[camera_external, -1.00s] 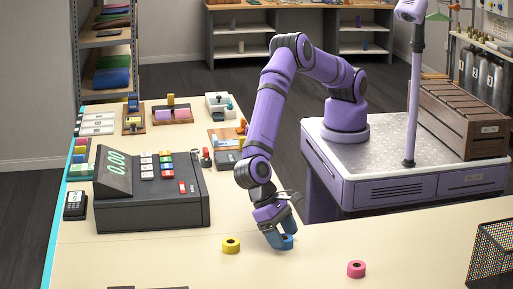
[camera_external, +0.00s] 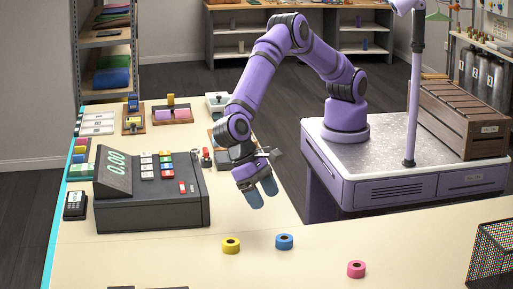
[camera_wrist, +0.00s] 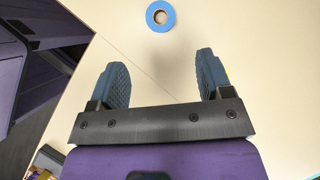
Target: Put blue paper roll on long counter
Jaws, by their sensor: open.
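The blue paper roll (camera_external: 284,241) stands on the cream long counter (camera_external: 330,262), between a yellow roll (camera_external: 231,245) and a pink roll (camera_external: 356,269). My gripper (camera_external: 262,197) is open and empty, raised above the counter, up and to the left of the blue roll in the external view. In the wrist view the blue roll (camera_wrist: 147,16) lies beyond the two open fingertips (camera_wrist: 162,62), apart from them, with its hole showing. A sliver of yellow shows behind the right finger there.
A dark cash register (camera_external: 150,190) stands on the counter to the left of my gripper. A black mesh basket (camera_external: 493,255) is at the right edge. The counter around the rolls is otherwise clear.

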